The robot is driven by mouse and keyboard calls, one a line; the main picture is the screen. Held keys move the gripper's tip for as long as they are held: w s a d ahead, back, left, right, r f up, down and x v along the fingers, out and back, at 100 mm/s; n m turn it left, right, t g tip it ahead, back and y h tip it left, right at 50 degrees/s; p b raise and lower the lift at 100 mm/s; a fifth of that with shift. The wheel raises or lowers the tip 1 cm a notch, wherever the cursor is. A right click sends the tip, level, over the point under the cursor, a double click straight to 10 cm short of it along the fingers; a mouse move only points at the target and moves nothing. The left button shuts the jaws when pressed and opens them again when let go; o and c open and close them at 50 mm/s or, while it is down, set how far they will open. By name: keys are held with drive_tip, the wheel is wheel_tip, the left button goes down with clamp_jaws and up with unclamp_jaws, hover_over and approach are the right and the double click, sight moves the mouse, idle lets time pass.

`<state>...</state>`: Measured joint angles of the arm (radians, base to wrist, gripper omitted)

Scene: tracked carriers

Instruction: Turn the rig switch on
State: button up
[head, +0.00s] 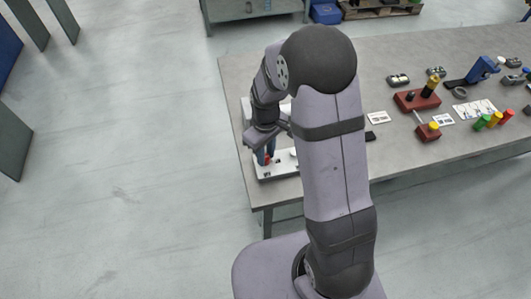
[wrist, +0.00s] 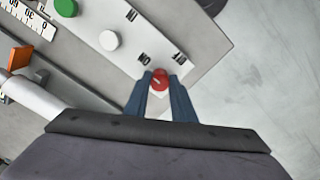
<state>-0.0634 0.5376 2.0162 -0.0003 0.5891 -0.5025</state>
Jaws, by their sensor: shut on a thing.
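The rig is a white panel (wrist: 178,38) on the near left corner of the table; it also shows in the head view (head: 282,173), partly behind my arm. A red knob (wrist: 160,78) with a pale mark on top sits near the panel's edge. Small dark labels are printed beside it, one reading ON upside down. My gripper (wrist: 160,88) has its two blue fingers on either side of the red knob and is shut on it. In the head view my gripper (head: 264,158) points down at the panel. The knob's lower part is hidden between the fingers.
A white knob (wrist: 109,40) and a green knob (wrist: 66,8) are on the same panel. An orange piece (wrist: 20,57), a white cylinder (wrist: 32,96) and a printed scale (wrist: 28,18) lie at left. Red blocks (head: 417,99) and several tools are on the table's right side.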

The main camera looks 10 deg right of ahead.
drive_tip(key=shift+w+r+n, duration=0.1)
drive_tip(key=shift+w+n, duration=0.05)
drive_tip(key=shift+n, duration=0.15)
drive_tip(key=o, duration=1.1)
drive_tip(key=shift+c, duration=0.2)
drive_tip(key=shift+r+b, duration=0.95)
drive_tip(key=shift+r, duration=2.7)
